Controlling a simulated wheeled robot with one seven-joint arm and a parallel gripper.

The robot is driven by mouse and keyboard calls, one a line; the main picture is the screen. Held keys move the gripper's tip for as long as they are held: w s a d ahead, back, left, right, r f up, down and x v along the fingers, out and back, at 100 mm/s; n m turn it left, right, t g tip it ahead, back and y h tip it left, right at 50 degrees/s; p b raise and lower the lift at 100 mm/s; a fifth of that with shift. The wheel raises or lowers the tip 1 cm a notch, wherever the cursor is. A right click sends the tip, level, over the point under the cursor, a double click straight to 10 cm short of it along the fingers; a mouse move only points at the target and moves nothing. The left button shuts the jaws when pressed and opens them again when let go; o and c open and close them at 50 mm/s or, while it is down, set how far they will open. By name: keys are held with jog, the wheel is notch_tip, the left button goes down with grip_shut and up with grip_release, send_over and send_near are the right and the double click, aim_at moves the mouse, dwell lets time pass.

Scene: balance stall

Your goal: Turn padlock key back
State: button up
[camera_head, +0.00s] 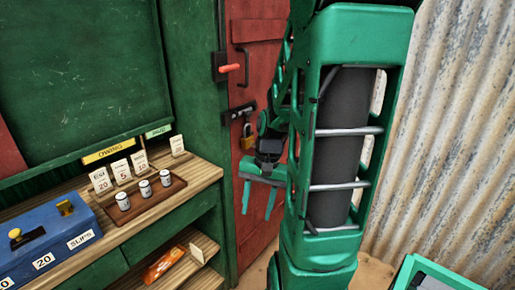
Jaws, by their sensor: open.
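A brass padlock (248,137) hangs from a dark hasp (240,112) on the red door (258,70). No key can be made out at this size. My gripper (258,198) is below and slightly right of the padlock, with its two green fingers apart and pointing down. Nothing shows between the fingers. My green arm hides the right part of the door.
A wooden counter (200,180) at left bears a blue box (45,240), a small tray with several white-labelled pots, and price cards. A red-handled latch (229,69) sits above the hasp. A corrugated wall (455,130) stands at right.

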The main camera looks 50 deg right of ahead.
jog(key=w+d+f+m+t+y, duration=0.45)
jog(key=w+d+m+t, duration=0.3)
jog(key=w+m, duration=0.3)
jog(key=s+d+r+m+t+h, duration=0.1)
jog(key=d+r+m+t+h, duration=0.1)
jog(key=d+r+m+t, duration=0.45)
jog(key=s+d+r+m+t+h, duration=0.1)
jog(key=d+r+m+t+h, duration=0.15)
jog(key=d+m, duration=0.5)
jog(key=w+n, duration=0.1)
jog(key=w, duration=0.9)
jog(key=shift+w+d+f+t, duration=0.2)
jog(key=shift+w+f+t, duration=0.15)
jog(key=shift+t, duration=0.1)
jog(key=shift+n, duration=0.25)
jog(key=shift+c, duration=0.4)
jog(key=c, duration=1)
